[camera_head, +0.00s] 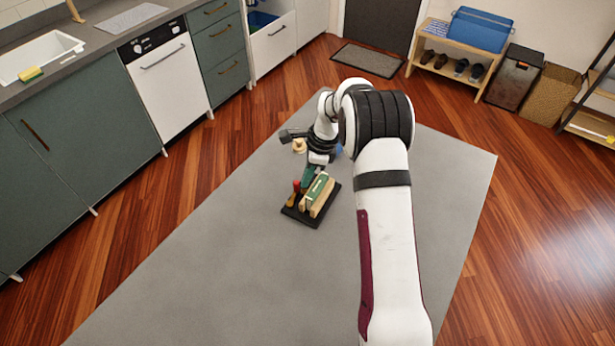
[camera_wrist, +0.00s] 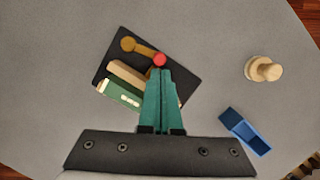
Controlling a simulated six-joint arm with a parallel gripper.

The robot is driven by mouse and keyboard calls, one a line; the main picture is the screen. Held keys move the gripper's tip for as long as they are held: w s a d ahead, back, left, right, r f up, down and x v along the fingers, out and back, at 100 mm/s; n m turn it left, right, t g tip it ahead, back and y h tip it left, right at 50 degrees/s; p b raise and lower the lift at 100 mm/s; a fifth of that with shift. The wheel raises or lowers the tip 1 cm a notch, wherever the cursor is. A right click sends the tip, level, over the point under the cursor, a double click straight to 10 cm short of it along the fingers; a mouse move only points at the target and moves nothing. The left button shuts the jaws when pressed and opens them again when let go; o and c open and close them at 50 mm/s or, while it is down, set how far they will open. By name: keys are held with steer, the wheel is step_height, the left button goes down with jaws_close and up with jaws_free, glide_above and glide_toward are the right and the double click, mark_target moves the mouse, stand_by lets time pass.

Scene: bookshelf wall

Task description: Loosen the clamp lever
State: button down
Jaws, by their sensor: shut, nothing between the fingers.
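The clamp stands on a black base plate (camera_wrist: 188,88), on the grey mat. An ochre lever (camera_wrist: 142,49) with a rounded end runs up to a red knob (camera_wrist: 159,59). Beside it are wooden blocks (camera_wrist: 128,73) and a green block with white marks (camera_wrist: 120,95). In the head view the red knob (camera_head: 296,186) is at the left of the black base plate (camera_head: 302,217). My gripper (camera_wrist: 162,73) has teal fingers, shut and empty, over the plate. Its tips appear just short of the red knob in the wrist view; contact cannot be told.
A pale wooden knob-shaped piece (camera_wrist: 263,70) and a blue block-like piece (camera_wrist: 245,131) lie on the grey mat (camera_wrist: 215,35), right of the plate in the wrist view. The mat around the plate is otherwise mostly clear. Cabinets (camera_head: 83,145) line the left side.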

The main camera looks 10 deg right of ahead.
steer(key=shift+w+a+n, duration=0.25)
steer(key=shift+w+n, duration=0.05)
steer(key=shift+n, duration=0.4)
steer(key=shift+w+a+n+g, duration=0.4)
steer(key=shift+a+n, duration=0.05)
steer(key=shift+n, duration=0.65)
steer(key=a+n, duration=0.1)
steer(key=n, duration=0.1)
steer(key=w+n+g, duration=0.1)
steer(key=shift+a+n, duration=0.4)
steer(key=a+n, duration=0.2)
steer(key=n, duration=0.1)
steer(key=shift+g+h, duration=0.3)
steer(key=shift+h, duration=0.1)
steer(key=a+n, duration=0.1)
steer(key=n, duration=0.3)
steer(key=shift+s+a+g+h, duration=0.1)
steer(key=shift+a+g+h, duration=0.2)
steer(key=shift+a, duration=0.05)
steer(key=shift+s+a, duration=0.1)
steer(key=shift+a, duration=0.25)
steer(key=a+v, duration=0.1)
steer(key=v, duration=0.6)
steer(key=shift+d+r, duration=0.25)
steer(key=shift+d, duration=0.3)
